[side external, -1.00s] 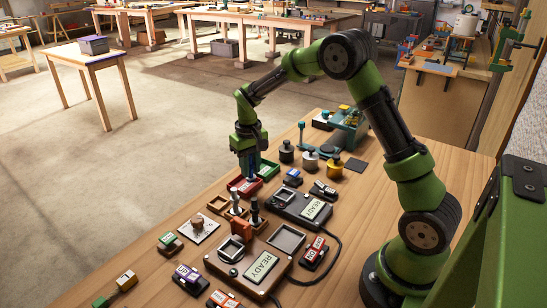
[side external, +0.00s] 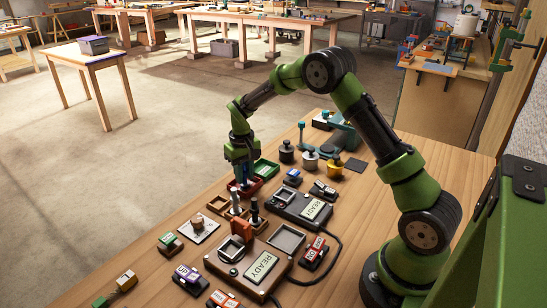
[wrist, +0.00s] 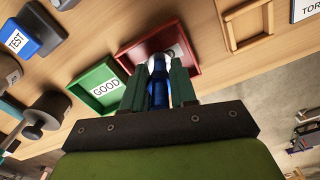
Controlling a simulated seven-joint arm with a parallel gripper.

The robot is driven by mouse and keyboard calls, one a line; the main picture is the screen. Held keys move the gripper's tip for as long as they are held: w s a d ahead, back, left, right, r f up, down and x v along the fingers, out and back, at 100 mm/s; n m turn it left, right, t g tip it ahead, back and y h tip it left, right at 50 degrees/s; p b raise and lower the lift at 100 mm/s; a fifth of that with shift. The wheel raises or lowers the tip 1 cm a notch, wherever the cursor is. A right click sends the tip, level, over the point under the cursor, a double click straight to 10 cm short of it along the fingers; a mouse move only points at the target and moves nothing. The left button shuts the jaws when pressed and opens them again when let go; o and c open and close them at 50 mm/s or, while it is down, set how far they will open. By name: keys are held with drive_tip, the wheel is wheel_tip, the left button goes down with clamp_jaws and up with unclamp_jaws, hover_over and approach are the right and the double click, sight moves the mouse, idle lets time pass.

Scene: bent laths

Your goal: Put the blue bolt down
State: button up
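My gripper (wrist: 159,75) is shut on the blue bolt (wrist: 158,92), which stands between its two green fingers in the wrist view. In the side external view my gripper (side external: 242,178) is low over the red tray (side external: 259,184). The blue bolt's lower end is within or just above this tray; I cannot tell whether it touches the floor. The red tray (wrist: 192,62) lies behind the fingertips in the wrist view, its label mostly hidden. The green tray (side external: 267,170), labelled GOOD, sits beside it and also shows in the wrist view (wrist: 88,76).
An empty wooden tray (side external: 219,203) and wooden stands with pegs (side external: 235,207) are close to the red tray. Round weights (side external: 286,151) stand behind. Two READY devices (side external: 261,267) and several labelled blocks (side external: 188,277) occupy the front of the table.

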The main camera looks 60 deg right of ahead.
drive_tip(key=o, duration=0.5)
wheel_tip(320, 180, up, 12)
drive_tip(key=shift+s+r, duration=0.1)
drive_tip(key=shift+r, duration=0.15)
drive_tip(key=s+a+r+t+y, duration=0.1)
drive_tip(key=s+a+r+t, duration=0.1)
drive_tip(key=s+a+r, duration=0.3)
drive_tip(key=s+a+r+t, duration=0.2)
drive_tip(key=s+a+r, duration=0.1)
drive_tip(key=s+r, duration=0.4)
drive_tip(key=s+a+f+t, duration=0.1)
drive_tip(key=s, duration=0.3)
drive_tip(key=s+a+t, duration=0.1)
drive_tip(key=s+a, duration=0.1)
drive_tip(key=s, duration=0.3)
drive_tip(key=s+a+f+t+y, duration=0.1)
drive_tip(key=s, duration=0.3)
drive_tip(key=shift+s+a+f, duration=0.25)
drive_tip(key=shift+f, duration=0.1)
